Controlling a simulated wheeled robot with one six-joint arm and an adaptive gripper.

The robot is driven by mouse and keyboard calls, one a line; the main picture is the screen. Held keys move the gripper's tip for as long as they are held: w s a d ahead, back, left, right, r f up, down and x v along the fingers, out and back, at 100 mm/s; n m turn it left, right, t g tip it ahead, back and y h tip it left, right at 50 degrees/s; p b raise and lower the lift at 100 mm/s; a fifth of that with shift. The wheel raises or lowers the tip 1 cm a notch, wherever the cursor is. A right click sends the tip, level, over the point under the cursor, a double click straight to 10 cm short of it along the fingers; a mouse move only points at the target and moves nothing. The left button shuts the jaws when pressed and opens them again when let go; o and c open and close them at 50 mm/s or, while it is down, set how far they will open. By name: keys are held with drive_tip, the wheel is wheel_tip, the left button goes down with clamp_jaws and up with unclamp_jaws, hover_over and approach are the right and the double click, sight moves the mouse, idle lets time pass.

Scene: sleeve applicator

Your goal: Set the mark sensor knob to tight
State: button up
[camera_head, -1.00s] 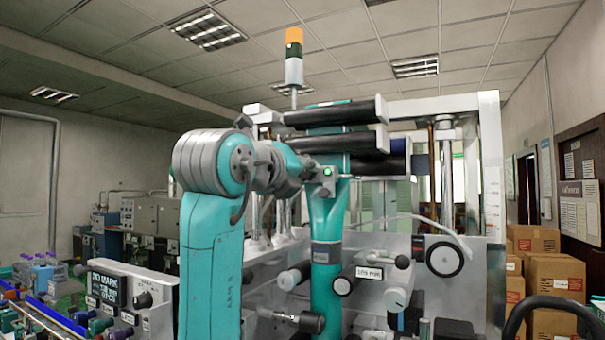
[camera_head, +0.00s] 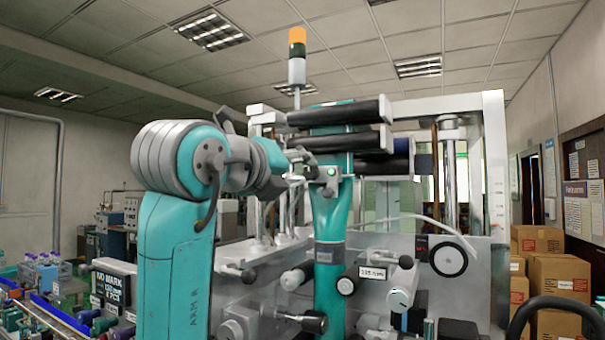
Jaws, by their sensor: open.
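The dark display (camera_head: 112,284) reading NO MARK stands at the lower left. The mark sensor knob is not visible; my arm covers the area just right of the display. My teal arm (camera_head: 172,270) rises left of centre and bends right at its striped joint. My gripper (camera_head: 299,168) is small, at the arm's right end, in front of the machine's upper rollers. It looks open and empty, far above and right of the display. Its fingertips are hard to make out against the machine.
A conveyor (camera_head: 45,315) with bottles runs at the lower left. Cardboard boxes (camera_head: 555,290) stand at the right.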

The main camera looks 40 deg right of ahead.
drive_tip(key=v, duration=0.7)
idle(0.5)
